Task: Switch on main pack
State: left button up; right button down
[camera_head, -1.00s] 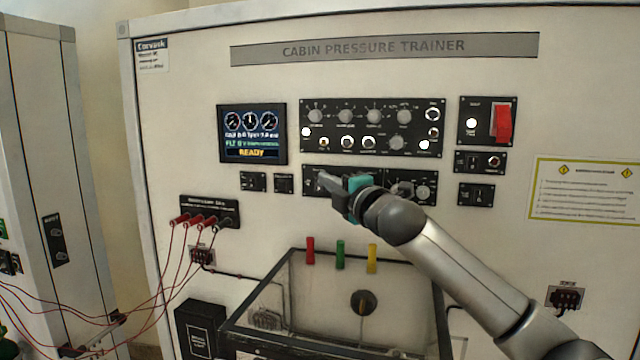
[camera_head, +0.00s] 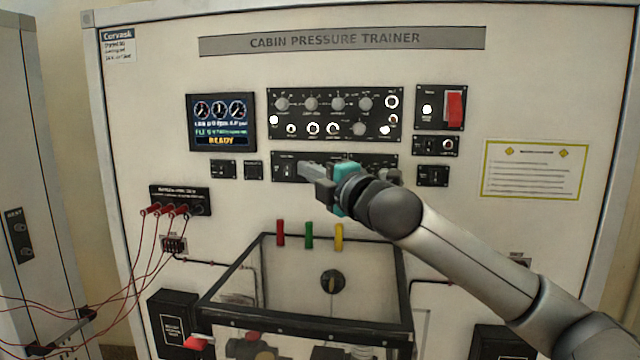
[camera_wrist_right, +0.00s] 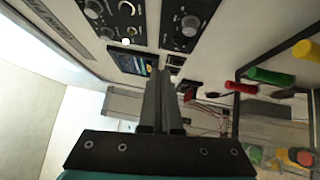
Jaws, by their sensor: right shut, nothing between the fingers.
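The lower black control panel (camera_head: 278,176) is on the trainer's white front, below the large knob panel. A switch (camera_head: 287,170) shows at its left end; its label is too small to read, and I cannot tell which control is the main pack. My right gripper (camera_head: 304,170) is shut and empty, its fingertips just right of that switch, over the panel. Whether they touch it I cannot tell. The gripper and arm hide the panel's middle. In the right wrist view the closed fingers (camera_wrist_right: 160,78) point toward the panels. My left gripper is not in view.
The display (camera_head: 221,122) reads READY. A red guarded switch (camera_head: 454,108) is at upper right. Below stands a clear-walled box (camera_head: 300,318) with red, green and yellow tabs above it. Red cables (camera_head: 150,235) hang at left.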

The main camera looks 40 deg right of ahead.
pick_arm(q)
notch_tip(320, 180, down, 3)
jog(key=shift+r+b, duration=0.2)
jog(key=shift+b, duration=0.9)
pick_arm(e)
jog(key=s, duration=0.4)
jog(key=shift+s+a+r, duration=0.1)
jog(key=shift+a+r, duration=0.2)
jog(key=shift+a, duration=0.05)
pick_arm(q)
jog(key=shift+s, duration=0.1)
